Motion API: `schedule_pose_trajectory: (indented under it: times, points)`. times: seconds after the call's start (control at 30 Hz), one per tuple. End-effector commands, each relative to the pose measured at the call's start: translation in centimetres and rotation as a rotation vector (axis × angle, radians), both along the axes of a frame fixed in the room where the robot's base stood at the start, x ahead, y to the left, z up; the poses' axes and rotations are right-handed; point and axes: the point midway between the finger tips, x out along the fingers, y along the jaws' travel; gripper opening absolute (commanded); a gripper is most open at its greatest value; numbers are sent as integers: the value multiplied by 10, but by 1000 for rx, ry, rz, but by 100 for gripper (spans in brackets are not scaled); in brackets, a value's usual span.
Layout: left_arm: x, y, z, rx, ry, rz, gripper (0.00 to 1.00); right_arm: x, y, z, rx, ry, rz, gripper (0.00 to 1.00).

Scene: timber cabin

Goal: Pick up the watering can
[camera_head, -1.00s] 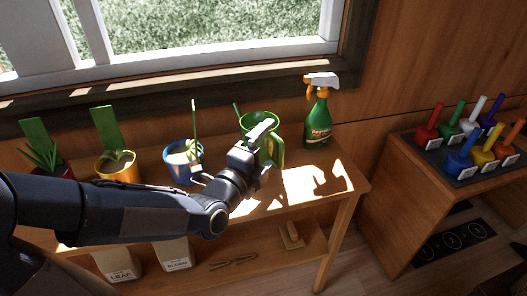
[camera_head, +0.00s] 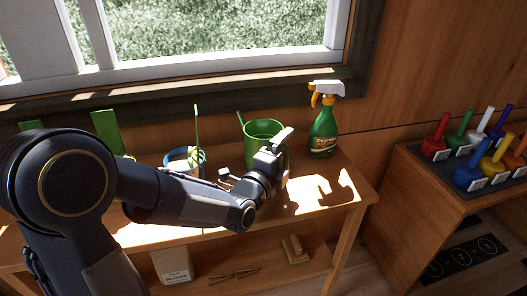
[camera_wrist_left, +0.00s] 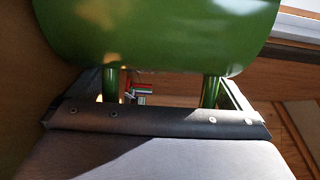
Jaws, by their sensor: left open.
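The green watering can (camera_head: 262,130) stands upright on the wooden bench, left of the spray bottle. Its near side and handle are mostly hidden by my left gripper (camera_head: 277,148) in the head view. In the left wrist view the can's body (camera_wrist_left: 160,30) fills the top, very close. Two green handle ends (camera_wrist_left: 210,91) run down from it and show between the fingers of my left gripper (camera_wrist_left: 160,95). This gripper is open; I cannot tell whether it touches the handle. My right gripper is not in view.
A green spray bottle (camera_head: 323,130) stands right of the can, and a blue-and-white pot (camera_head: 184,160) with a green stick stands left. A side table (camera_head: 415,180) holds several coloured-handled tools. The sunlit right end of the bench (camera_head: 340,190) is clear.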

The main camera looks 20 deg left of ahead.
Motion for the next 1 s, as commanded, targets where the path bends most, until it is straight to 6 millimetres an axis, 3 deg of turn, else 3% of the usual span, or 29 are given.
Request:
schedule_pose_trajectory:
  times: [0.13, 0.6, 1.0]
  points:
    - [0, 0, 0, 0, 0, 0, 100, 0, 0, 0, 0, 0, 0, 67]
    - [-1, 0, 0, 0, 0, 0, 39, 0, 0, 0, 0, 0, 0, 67]
    - [0, 0, 5, 0, -6, 0, 39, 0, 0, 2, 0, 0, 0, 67]
